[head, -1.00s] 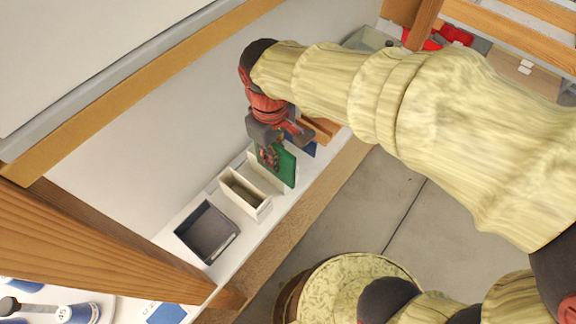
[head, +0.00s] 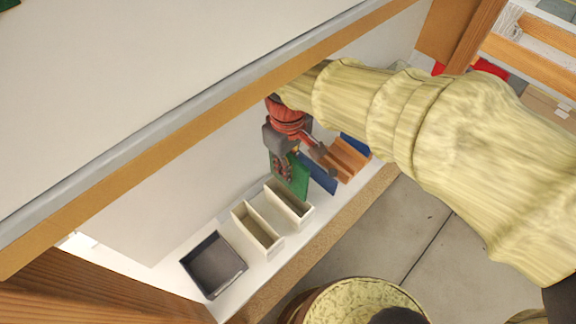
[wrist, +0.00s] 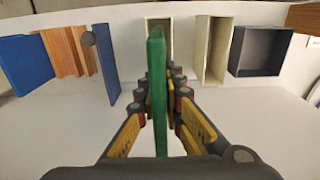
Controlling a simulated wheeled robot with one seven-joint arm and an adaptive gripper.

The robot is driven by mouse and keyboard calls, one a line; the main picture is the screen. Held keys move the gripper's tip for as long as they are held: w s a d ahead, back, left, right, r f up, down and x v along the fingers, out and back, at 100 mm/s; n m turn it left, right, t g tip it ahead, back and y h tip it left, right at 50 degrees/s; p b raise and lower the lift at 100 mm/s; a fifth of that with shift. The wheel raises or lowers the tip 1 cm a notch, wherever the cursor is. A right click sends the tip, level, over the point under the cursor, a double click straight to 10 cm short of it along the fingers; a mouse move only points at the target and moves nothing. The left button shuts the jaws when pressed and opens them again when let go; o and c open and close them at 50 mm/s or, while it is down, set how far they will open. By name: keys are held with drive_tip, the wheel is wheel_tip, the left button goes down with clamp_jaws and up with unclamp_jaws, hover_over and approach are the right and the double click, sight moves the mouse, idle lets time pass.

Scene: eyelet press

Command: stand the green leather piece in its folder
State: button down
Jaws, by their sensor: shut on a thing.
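The green leather piece (head: 299,177) is a thin flat panel, held upright. My gripper (head: 283,165) is shut on it near its upper part. In the wrist view the piece (wrist: 157,90) shows nearly edge-on between the fingers (wrist: 160,100). Two narrow open-topped cream folders stand on the shelf: the nearer one to the piece (head: 289,207) and another beside it (head: 257,232). In the wrist view the piece partly covers the first folder (wrist: 153,28); the second (wrist: 213,50) lies to its right. The piece's lower edge appears above the shelf; its exact height is unclear.
A dark open bin (head: 213,265) stands left of the folders. On the other side are a blue panel (head: 319,176), a grooved wooden block (head: 345,160) and another blue panel (head: 356,146). A large overhanging board edge (head: 200,137) hides part of the back.

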wheel_tip(320, 180, down, 11)
drive_tip(key=b, duration=0.5)
idle(1.6)
idle(0.6)
drive_tip(key=c, duration=1.8)
unclamp_jaws()
drive_tip(key=shift+c, duration=0.2)
drive_tip(key=shift+f, duration=0.1)
wheel_tip(320, 180, up, 12)
drive_tip(key=shift+r, duration=0.1)
